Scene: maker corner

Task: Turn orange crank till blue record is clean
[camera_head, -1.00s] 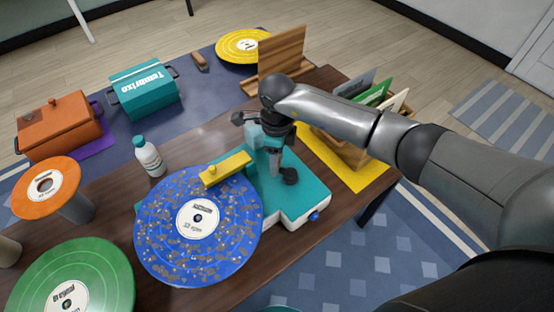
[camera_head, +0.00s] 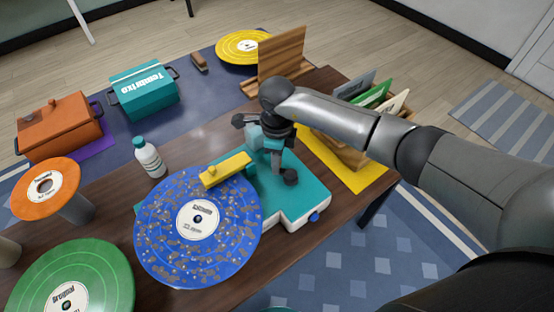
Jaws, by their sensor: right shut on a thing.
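The blue record (camera_head: 240,243) lies flat on the teal and white record cleaner (camera_head: 303,183), with grey-brown specks spread over much of its face. A yellow arm (camera_head: 226,169) reaches over the record's upper edge. My right gripper (camera_head: 276,163) points down over the teal top, just right of the yellow arm. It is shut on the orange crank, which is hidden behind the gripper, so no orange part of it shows. My left gripper is out of view.
A white bottle (camera_head: 149,158) stands left of the record. An orange record (camera_head: 45,188) on a stand and a green record (camera_head: 72,283) are further left. A wooden rack of sleeves (camera_head: 345,152) stands right, under my right arm. Teal and orange boxes are behind.

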